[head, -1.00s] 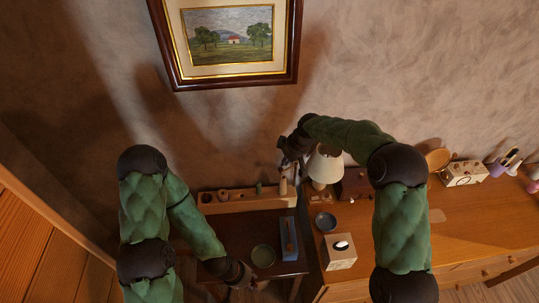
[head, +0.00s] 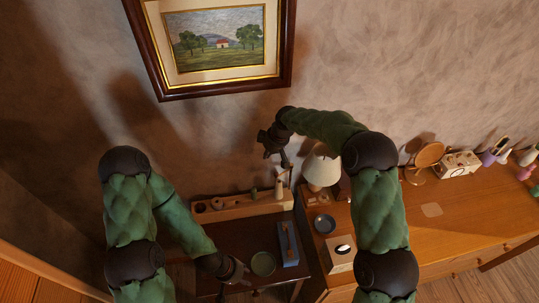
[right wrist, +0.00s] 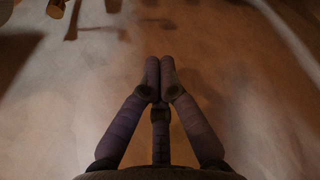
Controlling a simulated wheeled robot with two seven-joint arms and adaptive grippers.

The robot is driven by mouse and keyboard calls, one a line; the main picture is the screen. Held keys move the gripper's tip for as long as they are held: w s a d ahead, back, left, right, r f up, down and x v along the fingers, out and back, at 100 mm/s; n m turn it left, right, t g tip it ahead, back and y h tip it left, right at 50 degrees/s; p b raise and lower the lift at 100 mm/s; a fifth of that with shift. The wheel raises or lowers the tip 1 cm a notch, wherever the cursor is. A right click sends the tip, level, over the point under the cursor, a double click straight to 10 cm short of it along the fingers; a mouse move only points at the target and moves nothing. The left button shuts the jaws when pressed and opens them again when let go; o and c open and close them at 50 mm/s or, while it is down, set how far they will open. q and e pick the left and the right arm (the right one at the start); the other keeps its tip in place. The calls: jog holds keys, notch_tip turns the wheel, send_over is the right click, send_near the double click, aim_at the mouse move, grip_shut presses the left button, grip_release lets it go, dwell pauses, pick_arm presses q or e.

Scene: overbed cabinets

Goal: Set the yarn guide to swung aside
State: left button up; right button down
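I cannot identify the yarn guide with certainty. A small pale piece on a thin grey arm (head: 285,168), standing above the wooden rack beside the lamp, may be it; its setting is too small to read. My right gripper (head: 267,147) is in front of the wall, above and left of that piece, seemingly apart from it. The right wrist view shows its two fingers (right wrist: 160,72) together, with nothing visible between them. My left gripper (head: 240,276) is low over the dark table, beside the green bowl; its fingers are too small and dark to read.
The wooden rack (head: 225,208) runs along the wall. The green bowl (head: 263,264) and a blue-grey box (head: 287,244) are on the dark table. A lamp (head: 321,169), dark dish (head: 324,223) and tissue box (head: 340,252) stand on the desk. A framed picture (head: 222,92) hangs above.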

notch_tip(320, 180, down, 8)
jog(key=d+p, duration=0.1)
jog(key=shift+s+r+p, duration=0.15)
jog(key=shift+s+p, duration=0.15)
jog(key=shift+s, duration=0.1)
jog(key=shift+d, duration=0.2)
dwell(0.3)
jog(key=shift+s+d+n+b, duration=0.1)
jog(key=shift+s+n+b, duration=0.2)
jog(key=shift+n+b, duration=0.1)
jog(key=shift+s+d, duration=0.1)
